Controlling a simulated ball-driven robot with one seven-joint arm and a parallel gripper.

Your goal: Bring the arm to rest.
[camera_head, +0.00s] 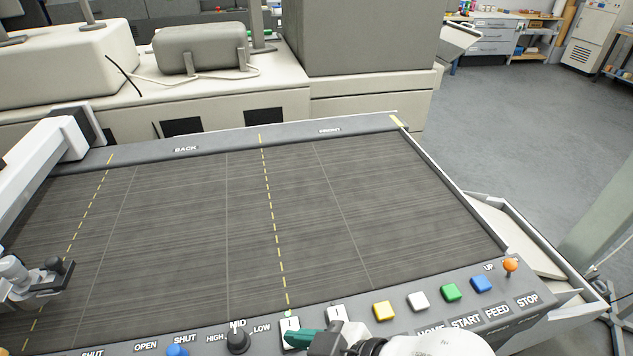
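My gripper (302,338) is at the bottom edge of the view, over the front control panel (205,338). Its green fingertips point left, close to a white switch (290,331). Whether they touch it I cannot tell. The fingers overlap from this angle, so the gap between them is hidden. No held object shows. My white arm (435,346) comes in from the bottom right, below the row of buttons, and is mostly cut off.
The panel carries a dark knob (238,341), a blue knob (177,350), a yellow button (384,311), other buttons and an orange-topped lever (510,266). Behind it lies an empty dark bed (200,235). A white beam (35,165) stands at left. Open floor (530,140) lies right.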

